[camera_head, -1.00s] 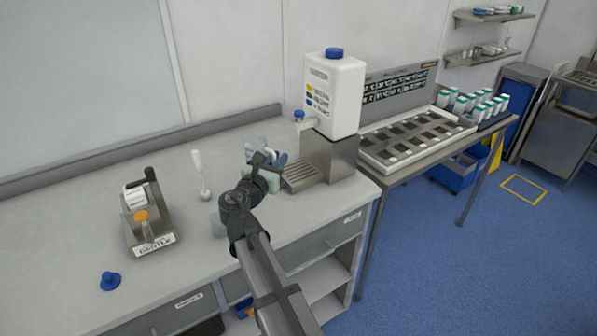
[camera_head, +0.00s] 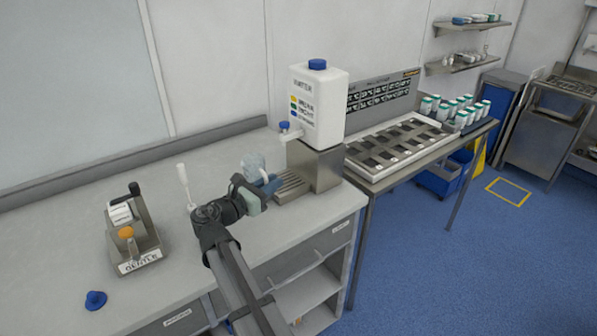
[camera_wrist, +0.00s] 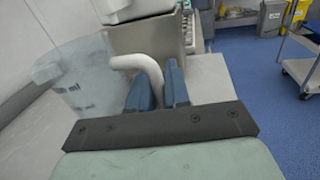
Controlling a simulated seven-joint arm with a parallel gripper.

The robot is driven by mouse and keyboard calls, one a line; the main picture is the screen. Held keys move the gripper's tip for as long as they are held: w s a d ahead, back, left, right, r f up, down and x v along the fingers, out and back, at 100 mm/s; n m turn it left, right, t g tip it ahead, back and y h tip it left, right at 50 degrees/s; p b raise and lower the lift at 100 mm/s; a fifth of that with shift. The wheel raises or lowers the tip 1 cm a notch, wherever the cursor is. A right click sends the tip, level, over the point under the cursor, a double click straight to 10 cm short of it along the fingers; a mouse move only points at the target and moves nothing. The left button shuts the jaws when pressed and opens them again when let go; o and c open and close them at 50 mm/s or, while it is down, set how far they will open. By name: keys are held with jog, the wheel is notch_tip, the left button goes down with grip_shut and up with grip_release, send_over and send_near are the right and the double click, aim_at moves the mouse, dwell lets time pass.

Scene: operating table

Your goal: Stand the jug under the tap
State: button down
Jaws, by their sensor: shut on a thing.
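The clear jug (camera_head: 253,165) is upright just left of the dispenser's steel drip stand (camera_head: 292,187). In the wrist view the jug (camera_wrist: 75,85) fills the left side, with its white handle (camera_wrist: 145,68) between the blue fingers. My gripper (camera_head: 270,186) is shut on that handle; it also shows in the wrist view (camera_wrist: 157,88). The tap (camera_head: 290,131), with a blue knob, juts left from the white dispenser tank (camera_head: 317,107), above the drip stand. The jug is left of the tap and lower. Whether its base touches the bench is hidden by my gripper.
A steel holder with an orange-capped vial (camera_head: 132,232) stands on the bench at left. A blue stopper (camera_head: 95,300) lies near the front edge. A white spoon-like tool (camera_head: 185,186) is left of the jug. A slotted tray (camera_head: 405,145) is at right.

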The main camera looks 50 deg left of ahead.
jog(key=w, duration=0.3)
jog(key=w+a, duration=0.1)
jog(key=w, duration=0.3)
jog(key=w+a, duration=0.1)
jog(key=w, duration=0.3)
jog(key=shift+w+a, duration=0.2)
jog(key=shift+f, duration=0.75)
jog(key=shift+f, duration=0.1)
jog(key=c, duration=1.1)
grip_release()
jog(key=s+d, duration=0.2)
jog(key=s, duration=0.9)
jog(key=shift+s+d, duration=0.25)
jog(key=shift+s, duration=0.15)
